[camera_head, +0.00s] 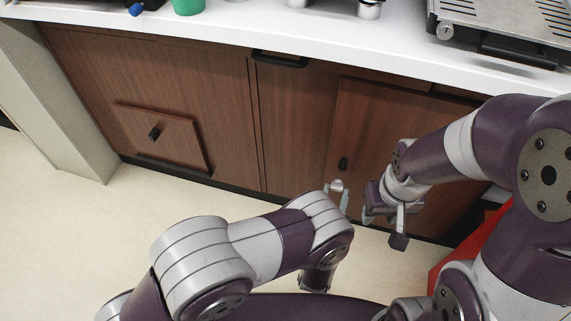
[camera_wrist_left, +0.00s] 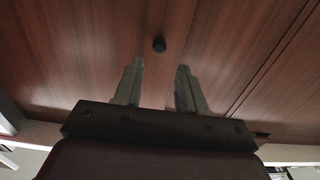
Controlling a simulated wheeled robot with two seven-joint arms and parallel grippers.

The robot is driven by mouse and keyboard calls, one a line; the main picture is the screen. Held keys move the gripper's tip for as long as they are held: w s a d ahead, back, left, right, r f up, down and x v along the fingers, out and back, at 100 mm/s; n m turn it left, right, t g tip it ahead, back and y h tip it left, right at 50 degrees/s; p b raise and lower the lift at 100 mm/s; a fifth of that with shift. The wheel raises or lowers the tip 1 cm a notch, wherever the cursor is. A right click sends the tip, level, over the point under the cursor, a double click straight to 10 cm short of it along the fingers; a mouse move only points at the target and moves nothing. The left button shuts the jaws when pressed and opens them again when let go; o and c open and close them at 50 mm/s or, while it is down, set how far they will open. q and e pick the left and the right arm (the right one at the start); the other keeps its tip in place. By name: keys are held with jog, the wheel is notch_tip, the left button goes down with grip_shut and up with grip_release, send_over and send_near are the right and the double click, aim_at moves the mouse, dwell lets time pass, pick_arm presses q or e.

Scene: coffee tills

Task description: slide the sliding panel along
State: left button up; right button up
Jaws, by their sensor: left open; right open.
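The sliding panel (camera_head: 395,125) is a brown wood-grain front below the counter, right of centre in the head view. It carries a small dark knob (camera_head: 343,163) near its left edge. My left gripper (camera_head: 339,191) is just below the knob in the head view, partly hidden by its own wrist. In the left wrist view my left gripper (camera_wrist_left: 159,63) is open and empty. Its two fingers point toward the knob (camera_wrist_left: 159,44), which appears just beyond and between the tips, apart from them. My right gripper (camera_head: 384,215) is open and empty, in front of the panel's lower part.
A white counter (camera_head: 240,40) runs above the fronts, with a metal tray unit (camera_head: 510,25) and a green cup (camera_head: 188,5). A dark handle (camera_head: 280,60) is left of the panel. A small door (camera_head: 165,138) is further left. Floor (camera_head: 60,240) is clear at left; a red object (camera_head: 470,245) is at right.

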aim_at(342, 169)
pick_arm(q)
jog(key=b+x, duration=0.3)
jog(key=x, duration=0.5)
jog(key=shift+f, duration=0.15)
jog(key=shift+c, duration=0.9)
grip_shut()
